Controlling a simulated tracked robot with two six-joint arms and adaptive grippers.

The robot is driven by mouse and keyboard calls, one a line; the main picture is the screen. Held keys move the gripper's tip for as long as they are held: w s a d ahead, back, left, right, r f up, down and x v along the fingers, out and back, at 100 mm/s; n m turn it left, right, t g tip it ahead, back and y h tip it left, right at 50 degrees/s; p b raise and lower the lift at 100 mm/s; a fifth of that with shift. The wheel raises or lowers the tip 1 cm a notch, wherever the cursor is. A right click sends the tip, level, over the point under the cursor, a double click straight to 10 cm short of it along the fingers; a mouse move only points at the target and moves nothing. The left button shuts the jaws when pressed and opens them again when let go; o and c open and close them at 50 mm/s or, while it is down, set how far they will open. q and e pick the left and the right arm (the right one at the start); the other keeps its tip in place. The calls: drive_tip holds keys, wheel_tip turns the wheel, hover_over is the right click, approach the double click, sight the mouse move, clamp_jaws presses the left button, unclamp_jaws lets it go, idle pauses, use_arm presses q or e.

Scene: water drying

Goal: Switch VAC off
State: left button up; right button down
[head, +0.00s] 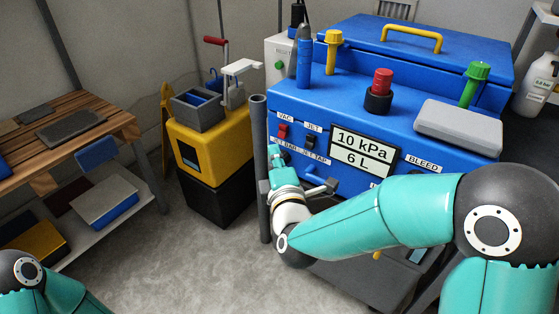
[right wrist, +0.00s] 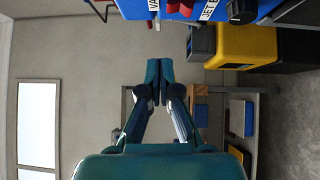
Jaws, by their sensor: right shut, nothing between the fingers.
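The VAC switch (head: 282,130) is a small red toggle below the VAC label, on the left of the blue machine's front panel (head: 310,112). Part of a red piece beside the VAC label also shows at the top edge of the right wrist view (right wrist: 173,6). I cannot tell its position. My right gripper (head: 274,152) is shut and empty, just below and left of the switch, apparently apart from it. Its closed fingertips show in the right wrist view (right wrist: 158,70). The black JET switch (head: 311,142) is right of VAC. My left gripper is out of view.
The panel display (head: 362,151) reads 10 kPa and 6 L. A dark upright post (head: 258,150) stands by the panel's left edge. A yellow and black unit (head: 213,150) stands further left, then a wooden bench (head: 100,115). Open floor lies between.

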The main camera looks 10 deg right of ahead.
drive_tip(key=s, duration=0.3)
drive_tip(key=shift+s+r, duration=0.3)
drive_tip(key=shift+s, duration=0.1)
